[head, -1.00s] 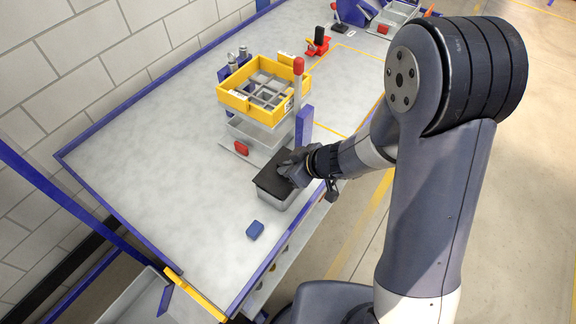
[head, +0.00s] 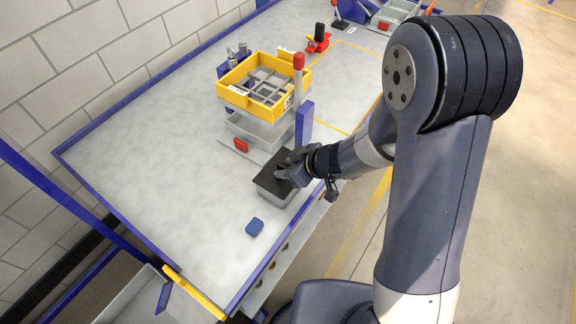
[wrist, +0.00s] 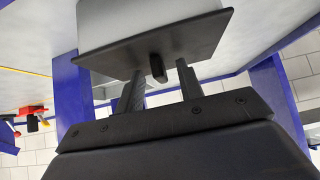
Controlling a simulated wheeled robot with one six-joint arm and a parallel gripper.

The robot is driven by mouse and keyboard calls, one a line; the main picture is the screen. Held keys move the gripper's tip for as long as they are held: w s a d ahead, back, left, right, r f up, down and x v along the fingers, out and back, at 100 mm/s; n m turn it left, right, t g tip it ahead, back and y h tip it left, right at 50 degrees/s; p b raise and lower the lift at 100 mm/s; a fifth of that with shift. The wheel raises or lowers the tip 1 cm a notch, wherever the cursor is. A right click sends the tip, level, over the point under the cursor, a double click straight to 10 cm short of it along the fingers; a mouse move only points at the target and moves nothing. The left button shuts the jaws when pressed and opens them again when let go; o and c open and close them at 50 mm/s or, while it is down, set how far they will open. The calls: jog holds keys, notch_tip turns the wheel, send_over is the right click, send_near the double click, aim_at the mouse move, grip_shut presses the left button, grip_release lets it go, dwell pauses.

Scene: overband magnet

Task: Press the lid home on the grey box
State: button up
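The grey box (head: 274,198) stands near the front edge of the bench, and its black lid (head: 264,177) lies over its top. In the wrist view the grey box (wrist: 140,18) appears upside down behind the lid (wrist: 110,58), whose dark knob (wrist: 158,68) points towards me. My gripper (wrist: 161,70) has its two fingers on either side of the knob, with a visible gap on each side. In the head view my gripper (head: 284,172) covers part of the lid. I cannot tell whether the lid is fully seated all round.
Behind stand a yellow divided tray (head: 235,99) above a grey bin (head: 240,127), a red-topped post (head: 299,66) and a blue upright (head: 305,122). The bench's left side is clear.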

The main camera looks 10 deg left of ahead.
jog(key=p+v, duration=0.3)
jog(key=v, duration=0.8)
jog(key=shift+w+f, duration=0.1)
jog(key=shift+f, duration=0.05)
jog(key=b+x, duration=0.3)
jog(key=x, duration=0.8)
jog(key=shift+a, duration=0.1)
jog(key=shift+r+p, duration=0.3)
jog(key=shift+r, duration=0.3)
